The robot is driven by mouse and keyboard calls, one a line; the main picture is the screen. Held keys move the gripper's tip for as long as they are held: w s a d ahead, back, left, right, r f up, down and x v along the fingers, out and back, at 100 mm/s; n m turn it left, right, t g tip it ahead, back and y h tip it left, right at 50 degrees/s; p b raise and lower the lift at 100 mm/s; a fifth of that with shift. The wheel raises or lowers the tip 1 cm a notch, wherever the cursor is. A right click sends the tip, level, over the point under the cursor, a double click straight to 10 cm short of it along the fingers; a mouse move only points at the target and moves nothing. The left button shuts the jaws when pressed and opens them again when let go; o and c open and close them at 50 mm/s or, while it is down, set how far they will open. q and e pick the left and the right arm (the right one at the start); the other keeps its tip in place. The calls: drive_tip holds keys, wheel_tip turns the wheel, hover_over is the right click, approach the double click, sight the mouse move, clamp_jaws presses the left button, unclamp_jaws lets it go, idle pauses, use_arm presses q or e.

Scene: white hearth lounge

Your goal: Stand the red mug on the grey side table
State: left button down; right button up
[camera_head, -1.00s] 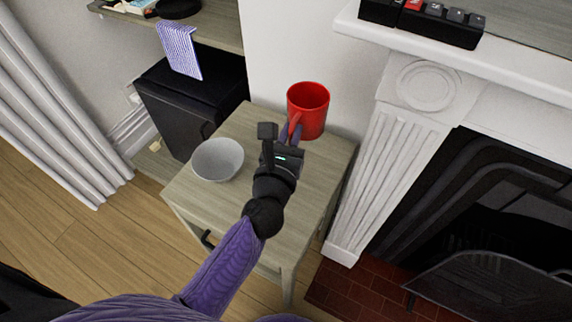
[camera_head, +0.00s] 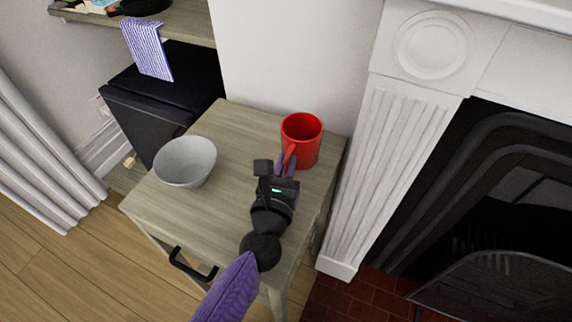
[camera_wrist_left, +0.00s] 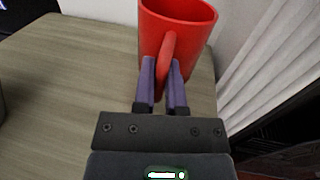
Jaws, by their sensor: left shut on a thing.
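The red mug (camera_head: 303,143) is upright at the back right part of the grey side table (camera_head: 232,130), near the wall. It also shows in the left wrist view (camera_wrist_left: 180,28), with its handle toward me. My left gripper (camera_head: 287,166) is shut on the mug's handle, with one purple finger on each side of it in the left wrist view (camera_wrist_left: 163,80). The mug is over or on the tabletop; I cannot tell whether its base touches. My right gripper is not in view.
A grey bowl (camera_head: 185,162) stands on the left part of the table. The white fireplace surround (camera_head: 385,150) rises close to the table's right side. A black cabinet (camera_head: 160,105) stands behind left. The tabletop between bowl and mug is clear.

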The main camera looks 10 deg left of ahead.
use_arm(q)
drive_tip(key=c, duration=0.7)
unclamp_jaws()
drive_tip(key=shift+f, duration=0.1)
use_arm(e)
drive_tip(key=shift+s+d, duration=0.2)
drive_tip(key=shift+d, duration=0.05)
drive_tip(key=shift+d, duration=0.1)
use_arm(q)
drive_tip(key=shift+s+r+p, duration=0.1)
drive_tip(key=shift+r+p, duration=0.15)
drive_tip(key=shift+p, duration=0.05)
drive_tip(key=s+b, duration=0.1)
drive_tip(key=s, duration=1)
drive_tip(key=shift+f+b, duration=0.2)
drive_tip(key=shift+b, duration=0.1)
drive_tip(key=shift+s+r, duration=0.1)
drive_tip(key=shift+s, duration=0.25)
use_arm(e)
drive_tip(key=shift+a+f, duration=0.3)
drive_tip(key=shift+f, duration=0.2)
